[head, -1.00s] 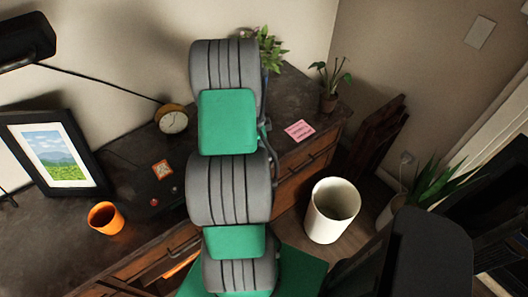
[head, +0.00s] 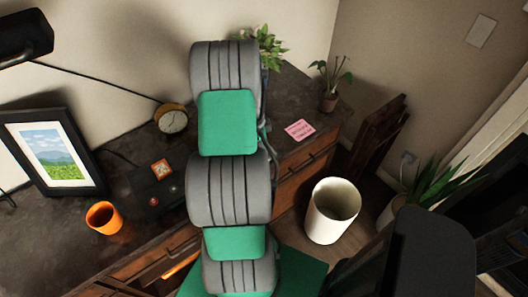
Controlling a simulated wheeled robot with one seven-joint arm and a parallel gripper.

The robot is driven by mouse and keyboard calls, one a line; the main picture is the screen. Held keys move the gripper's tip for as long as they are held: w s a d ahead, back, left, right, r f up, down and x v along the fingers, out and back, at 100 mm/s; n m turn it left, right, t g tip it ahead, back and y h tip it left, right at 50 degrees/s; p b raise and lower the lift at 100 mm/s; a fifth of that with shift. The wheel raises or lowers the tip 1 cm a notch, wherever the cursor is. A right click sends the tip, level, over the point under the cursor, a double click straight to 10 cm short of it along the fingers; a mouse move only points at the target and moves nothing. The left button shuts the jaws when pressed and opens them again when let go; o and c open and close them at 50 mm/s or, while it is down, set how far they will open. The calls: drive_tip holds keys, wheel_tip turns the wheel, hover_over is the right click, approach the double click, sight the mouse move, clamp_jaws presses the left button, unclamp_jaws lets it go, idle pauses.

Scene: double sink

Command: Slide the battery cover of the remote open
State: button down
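I cannot make out the remote or its battery cover in the head view. My own grey and green arm stands upright across the middle of the picture and hides part of the desk (head: 60,240). My gripper is not in view, so its opening and anything in it cannot be seen.
On the desk left of my arm are a picture frame (head: 92,178), an orange cup (head: 103,218), a round clock (head: 172,121) and a dark box (head: 142,190). Right of my arm are a pink note (head: 300,130) and a potted plant (head: 328,101). A white bin (head: 332,212) stands on the floor.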

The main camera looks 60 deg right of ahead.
drive_tip(key=shift+f, duration=0.15)
drive_tip(key=shift+s+a+f+p, duration=0.1)
drive_tip(key=shift+s+a, duration=0.4)
drive_tip(key=shift+s, duration=0.45)
drive_tip(key=shift+s+a+r+p, duration=0.15)
drive_tip(key=shift+s+a, duration=0.4)
drive_tip(key=shift+s, duration=0.45)
drive_tip(key=shift+s+a+f+p, duration=0.15)
drive_tip(key=shift+s+a, duration=0.35)
drive_tip(key=shift+s, duration=0.45)
idle(0.4)
wheel_tip(320, 180, up, 7)
drive_tip(key=p, duration=0.4)
idle(0.3)
drive_tip(key=shift+d, duration=0.1)
